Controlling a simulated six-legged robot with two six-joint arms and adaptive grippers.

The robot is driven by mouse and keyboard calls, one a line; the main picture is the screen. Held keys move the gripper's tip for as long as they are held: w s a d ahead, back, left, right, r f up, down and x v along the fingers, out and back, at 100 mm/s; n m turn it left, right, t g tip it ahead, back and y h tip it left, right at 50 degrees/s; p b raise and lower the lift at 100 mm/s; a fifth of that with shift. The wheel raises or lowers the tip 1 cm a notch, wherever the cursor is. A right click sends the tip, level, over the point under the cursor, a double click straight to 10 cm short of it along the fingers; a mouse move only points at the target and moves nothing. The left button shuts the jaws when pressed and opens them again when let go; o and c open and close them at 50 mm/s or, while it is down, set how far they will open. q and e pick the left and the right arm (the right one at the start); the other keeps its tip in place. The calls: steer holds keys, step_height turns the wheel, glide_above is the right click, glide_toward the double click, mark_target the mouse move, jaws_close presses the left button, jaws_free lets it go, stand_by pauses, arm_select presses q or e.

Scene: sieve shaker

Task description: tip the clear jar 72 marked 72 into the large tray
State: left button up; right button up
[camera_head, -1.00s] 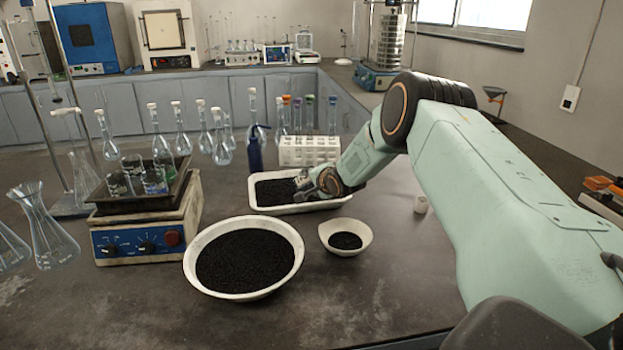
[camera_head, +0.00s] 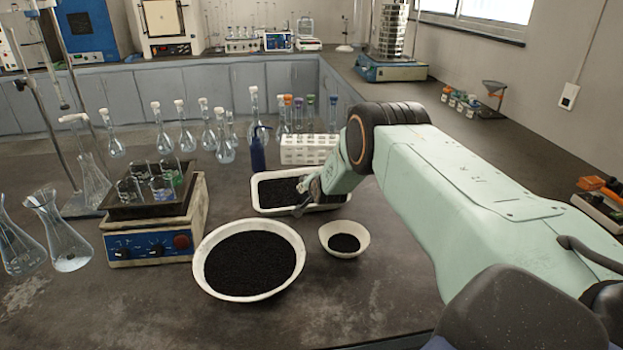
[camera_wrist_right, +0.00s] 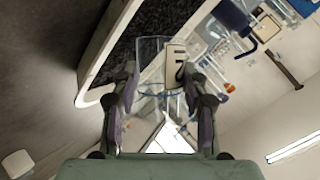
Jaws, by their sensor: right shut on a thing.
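The large white tray (camera_head: 270,211) lies on the bench with dark granules in it. My right gripper (camera_head: 308,190) is over the tray's right part in the head view, mostly seen from behind. In the right wrist view my right gripper (camera_wrist_right: 160,98) is shut on a clear jar (camera_wrist_right: 151,50), which stands out between the fingers. The tray (camera_wrist_right: 95,65) is beside and behind the jar there. The picture is strongly rolled, so the hand is turned. My left gripper is out of view.
A large white bowl (camera_head: 245,298) and a small white bowl (camera_head: 345,253), both with dark granules, stand in front of the tray. A blue bottle (camera_head: 258,152) and a white tube rack (camera_head: 300,150) stand behind it. A hot plate (camera_head: 155,240) carries beakers at left.

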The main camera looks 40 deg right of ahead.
steer(key=shift+r+h+p, duration=0.1)
steer(key=shift+h+p, duration=0.2)
steer(key=shift+p, duration=0.1)
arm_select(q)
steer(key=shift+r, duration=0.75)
arm_select(e)
steer(key=shift+n, duration=0.3)
steer(key=shift+p, duration=0.55)
steer(key=shift+s+f+n+g+h, duration=0.15)
steer(key=shift+f+n+g+h, duration=0.05)
steer(key=shift+n+g+h, duration=0.35)
steer(key=shift+d+f+n+h+b, duration=0.3)
steer(key=shift+n+h+b, duration=0.35)
steer(key=shift+b, duration=0.15)
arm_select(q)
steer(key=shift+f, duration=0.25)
arm_select(e)
steer(key=shift+r, duration=0.1)
steer(key=shift+r, duration=0.1)
